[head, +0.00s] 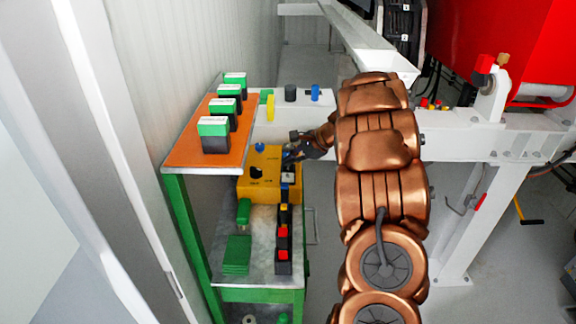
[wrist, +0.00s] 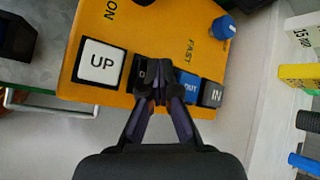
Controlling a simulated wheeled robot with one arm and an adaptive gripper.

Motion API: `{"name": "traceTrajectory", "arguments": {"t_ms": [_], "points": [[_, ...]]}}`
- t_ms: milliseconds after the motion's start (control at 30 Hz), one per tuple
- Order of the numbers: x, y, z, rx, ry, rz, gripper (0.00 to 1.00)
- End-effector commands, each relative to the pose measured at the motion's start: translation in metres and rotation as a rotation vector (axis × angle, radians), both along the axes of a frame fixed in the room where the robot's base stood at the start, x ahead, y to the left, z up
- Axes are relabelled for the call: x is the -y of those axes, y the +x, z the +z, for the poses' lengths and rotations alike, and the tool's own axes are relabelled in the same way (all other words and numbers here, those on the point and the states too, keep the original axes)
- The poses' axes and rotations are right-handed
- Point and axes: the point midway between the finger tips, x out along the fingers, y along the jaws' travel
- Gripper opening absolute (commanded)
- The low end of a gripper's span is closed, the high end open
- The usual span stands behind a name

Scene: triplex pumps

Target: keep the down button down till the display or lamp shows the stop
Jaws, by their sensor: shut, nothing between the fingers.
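A yellow control box (wrist: 135,35) fills the upper part of the wrist view; it also shows on the green cart in the head view (head: 258,190). It carries a white UP button (wrist: 102,62), a black button marked with a "D" (wrist: 141,72), a blue OUT button (wrist: 188,86) and a dark IN button (wrist: 213,93). My gripper (wrist: 155,92) is shut and empty, its fingertips over the black button and covering most of its label. I cannot tell whether they touch it or whether it is pressed in. In the head view my gripper (head: 290,156) is at the box's right edge. I can make out no lit lamp or display.
A blue knob (wrist: 223,27) by "FAST" stands close to the buttons. Several green-and-black blocks stand on an orange shelf (head: 190,150). Black blocks with red tops (head: 283,243) stand on the cart below the box. A white beam (head: 455,145) runs along the right.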

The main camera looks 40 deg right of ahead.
Motion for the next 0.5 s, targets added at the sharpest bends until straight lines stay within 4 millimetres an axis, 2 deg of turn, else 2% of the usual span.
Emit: {"name": "traceTrajectory", "arguments": {"t_ms": [200, 500], "points": [[0.000, 0.000, 0.002, -0.001, 0.000, 0.001, 0.00], [0.000, 0.000, 0.017, 0.001, 0.000, 0.001, 0.00]]}}
